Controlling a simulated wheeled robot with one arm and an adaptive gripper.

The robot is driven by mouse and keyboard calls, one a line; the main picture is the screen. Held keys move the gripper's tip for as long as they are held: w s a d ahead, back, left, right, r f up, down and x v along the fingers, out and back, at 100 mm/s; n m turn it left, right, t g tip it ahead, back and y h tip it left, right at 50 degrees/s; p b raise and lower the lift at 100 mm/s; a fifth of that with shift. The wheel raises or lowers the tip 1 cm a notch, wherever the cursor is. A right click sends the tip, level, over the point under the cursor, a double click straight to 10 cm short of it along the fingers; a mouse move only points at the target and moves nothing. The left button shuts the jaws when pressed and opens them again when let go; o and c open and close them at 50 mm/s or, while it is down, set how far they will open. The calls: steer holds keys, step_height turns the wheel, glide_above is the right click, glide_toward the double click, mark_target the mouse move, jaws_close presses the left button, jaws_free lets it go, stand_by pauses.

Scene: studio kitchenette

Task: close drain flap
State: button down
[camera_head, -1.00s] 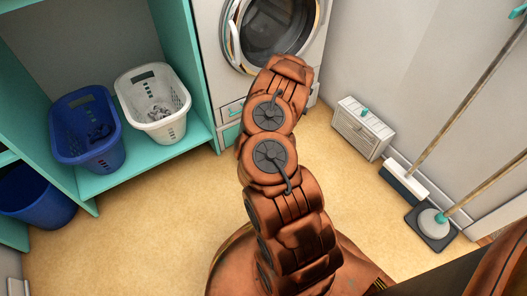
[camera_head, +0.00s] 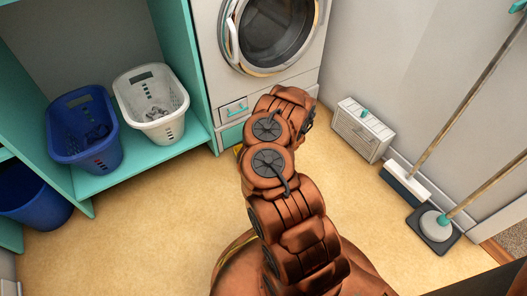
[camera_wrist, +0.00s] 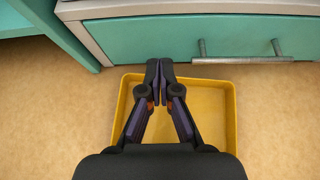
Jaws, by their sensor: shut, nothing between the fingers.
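A teal panel at the foot of the white washing machine (camera_head: 270,35) looks like the drain flap (camera_head: 232,135). In the wrist view this teal front (camera_wrist: 150,38) spans the top, with a grey bar handle (camera_wrist: 240,59) along its lower right edge. I cannot tell how far it stands open. My gripper (camera_wrist: 159,78) is shut and empty, pointing at the panel's lower edge from just in front of it. No contact is clear. My arm hides most of the panel and my gripper in the head view.
A shallow yellow tray (camera_wrist: 210,83) lies on the floor below my gripper. A teal shelf with blue (camera_head: 88,130) and white baskets (camera_head: 152,100) stands left. A white box (camera_head: 362,130) and brooms stand right.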

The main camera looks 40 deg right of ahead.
steer(key=shift+w+f+t+b, duration=0.55)
steer(key=shift+w+f+t, duration=0.15)
steer(key=shift+f+t, duration=1.6)
steer(key=s+r+p, duration=0.1)
steer(key=s+p, duration=0.2)
steer(key=s, duration=0.6)
steer(key=shift+s+a+r+h, duration=0.2)
steer(key=shift+a+h, duration=0.1)
steer(key=shift+a, duration=0.15)
